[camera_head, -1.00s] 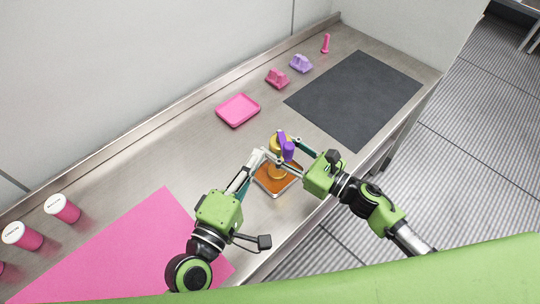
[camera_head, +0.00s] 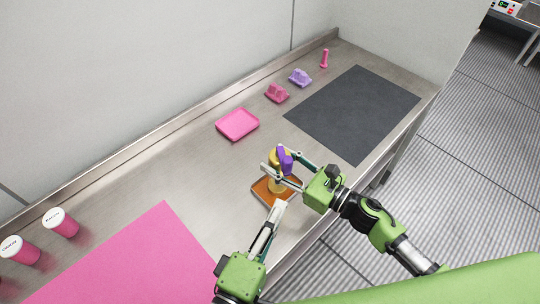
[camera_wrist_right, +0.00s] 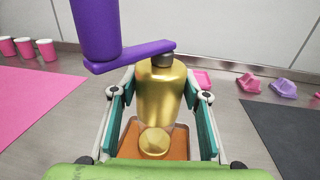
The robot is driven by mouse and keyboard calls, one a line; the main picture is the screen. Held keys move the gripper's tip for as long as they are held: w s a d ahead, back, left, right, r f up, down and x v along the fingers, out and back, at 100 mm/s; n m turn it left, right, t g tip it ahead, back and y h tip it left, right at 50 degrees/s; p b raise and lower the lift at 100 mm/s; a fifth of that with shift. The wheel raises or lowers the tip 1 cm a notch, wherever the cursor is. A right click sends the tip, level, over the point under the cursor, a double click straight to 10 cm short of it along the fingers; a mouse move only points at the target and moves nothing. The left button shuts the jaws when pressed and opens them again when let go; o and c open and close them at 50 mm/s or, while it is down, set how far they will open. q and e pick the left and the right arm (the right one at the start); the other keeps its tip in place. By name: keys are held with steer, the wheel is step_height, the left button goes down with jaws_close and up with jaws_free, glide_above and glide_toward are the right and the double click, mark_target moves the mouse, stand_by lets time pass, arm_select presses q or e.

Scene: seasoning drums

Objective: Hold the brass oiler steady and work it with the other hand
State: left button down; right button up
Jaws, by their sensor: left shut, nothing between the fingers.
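The brass oiler (camera_head: 276,184) stands upright on a brown-orange tray (camera_head: 261,193) near the counter's front edge. Its purple lever (camera_head: 286,160) is on top; in the right wrist view the purple part (camera_wrist_right: 130,55) reaches across to a dark cap above the brass body (camera_wrist_right: 161,95). My right gripper (camera_head: 283,168) comes from the right, with one finger on each side of the body; in the right wrist view the fingertips appear to press both sides. My left gripper (camera_head: 277,208) is shut and empty, at the tray's near edge, below and apart from the lever.
A pink tray (camera_head: 237,125), pink and purple blocks (camera_head: 300,78) and a pink upright piece (camera_head: 324,59) lie toward the back. A dark mat (camera_head: 355,112) lies right, a pink mat (camera_head: 130,260) left. Pink-and-white containers (camera_head: 61,222) stand at far left.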

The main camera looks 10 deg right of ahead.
steer(key=shift+o, duration=1.1)
